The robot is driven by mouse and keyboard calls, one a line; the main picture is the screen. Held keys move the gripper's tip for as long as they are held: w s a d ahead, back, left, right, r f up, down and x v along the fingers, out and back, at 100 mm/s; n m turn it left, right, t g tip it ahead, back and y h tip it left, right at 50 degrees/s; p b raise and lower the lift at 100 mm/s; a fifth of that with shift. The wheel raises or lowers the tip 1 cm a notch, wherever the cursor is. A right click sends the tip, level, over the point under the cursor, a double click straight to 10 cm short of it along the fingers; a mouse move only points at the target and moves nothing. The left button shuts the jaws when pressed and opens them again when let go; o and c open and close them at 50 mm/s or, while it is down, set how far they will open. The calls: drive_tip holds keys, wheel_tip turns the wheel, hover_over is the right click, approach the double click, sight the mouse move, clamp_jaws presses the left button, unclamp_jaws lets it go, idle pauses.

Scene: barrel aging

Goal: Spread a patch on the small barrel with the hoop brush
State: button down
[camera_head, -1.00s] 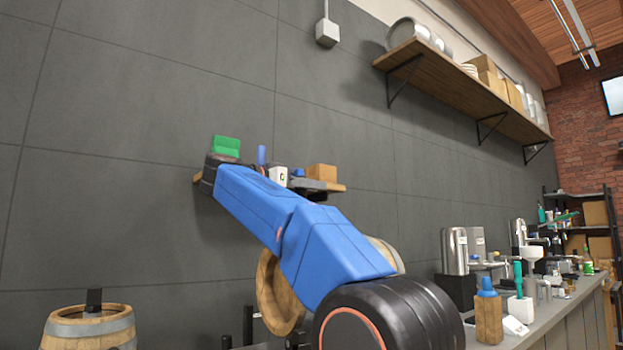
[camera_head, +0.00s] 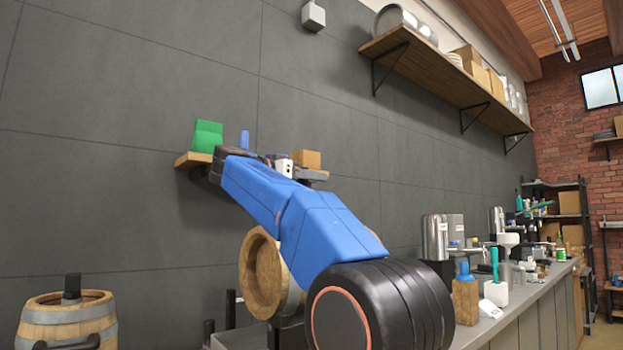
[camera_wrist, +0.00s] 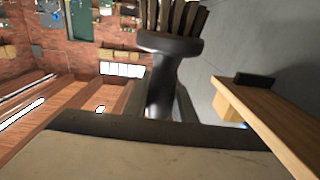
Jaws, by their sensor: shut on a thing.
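A hoop brush (camera_wrist: 170,43) with dark bristles fills the upper middle of the wrist view, bristles pointing to the top of the picture. My gripper (camera_wrist: 160,103) is shut on its dark stem. In the head view my blue arm reaches up and left toward the wall shelf, and my gripper and the brush are hidden behind it. One wooden barrel (camera_head: 66,327) stands upright at the lower left with a dark piece on top. Another barrel (camera_head: 262,275) lies on its side behind my arm, its round end showing. I cannot tell which is the small barrel. Neither touches my arm visibly.
A wall shelf (camera_head: 190,160) holds a green item (camera_head: 207,136) and small boxes close by my arm's end; its wooden board (camera_wrist: 275,120) shows at the right of the wrist view. A long counter (camera_head: 520,315) with bottles and tools runs along the right. A high shelf (camera_head: 440,75) is above.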

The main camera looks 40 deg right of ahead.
sight(306, 183)
drive_tip(key=shift+f, duration=0.1)
drive_tip(key=shift+f, duration=0.7)
drive_tip(key=shift+f, duration=0.1)
drive_tip(key=shift+a, duration=0.15)
drive_tip(key=shift+a, duration=0.95)
drive_tip(key=shift+a+f, duration=0.1)
drive_tip(key=shift+s+a, duration=0.1)
drive_tip(key=shift+a, duration=0.85)
drive_tip(key=shift+a+f, duration=0.1)
